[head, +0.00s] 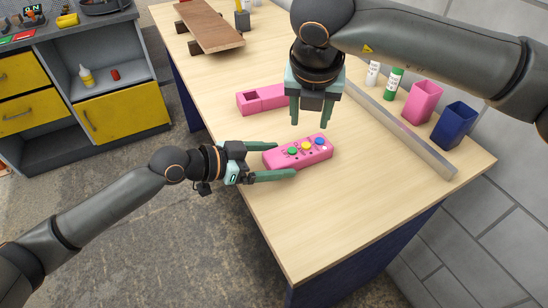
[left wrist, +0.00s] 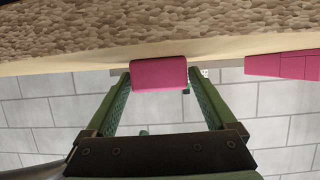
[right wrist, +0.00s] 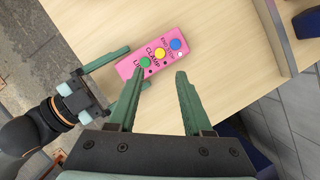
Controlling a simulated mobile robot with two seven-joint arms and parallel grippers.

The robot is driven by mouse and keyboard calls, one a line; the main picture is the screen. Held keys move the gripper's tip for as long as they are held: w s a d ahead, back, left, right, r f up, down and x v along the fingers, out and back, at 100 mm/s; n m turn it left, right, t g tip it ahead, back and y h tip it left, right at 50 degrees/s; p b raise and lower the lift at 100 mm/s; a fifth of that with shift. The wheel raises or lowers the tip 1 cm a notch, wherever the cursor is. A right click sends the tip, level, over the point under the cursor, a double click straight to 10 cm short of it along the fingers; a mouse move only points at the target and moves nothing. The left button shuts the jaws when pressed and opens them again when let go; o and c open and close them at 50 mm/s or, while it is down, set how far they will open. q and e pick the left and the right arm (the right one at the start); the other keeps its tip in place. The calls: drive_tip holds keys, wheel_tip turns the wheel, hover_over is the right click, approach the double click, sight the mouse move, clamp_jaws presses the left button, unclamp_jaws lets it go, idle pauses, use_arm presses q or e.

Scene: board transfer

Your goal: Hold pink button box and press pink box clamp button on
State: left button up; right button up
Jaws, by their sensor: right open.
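The pink button box (head: 312,158) lies on the table with green, yellow and blue buttons on top. In the right wrist view, the box (right wrist: 134,64) shows lettering that reads CLAMP beside the yellow button (right wrist: 160,53). My left gripper (head: 286,159) is open, with its fingers on either side of the box's left end and small gaps visible. The left wrist view shows the box end (left wrist: 159,73) between the fingertips. My right gripper (head: 309,118) is open and empty, above the table just behind the box, pointing down.
A pink open-topped box (head: 262,98) lies behind the button box. A metal rail (head: 410,135) runs along the right, with pink (head: 422,102) and blue (head: 453,125) bins beyond it. A wooden board on wheels (head: 208,25) stands at the back. The front of the table is clear.

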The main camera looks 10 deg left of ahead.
use_arm(q)
drive_tip(key=c, duration=1.3)
use_arm(e)
drive_tip(key=shift+c, duration=0.2)
clamp_jaws()
idle(0.6)
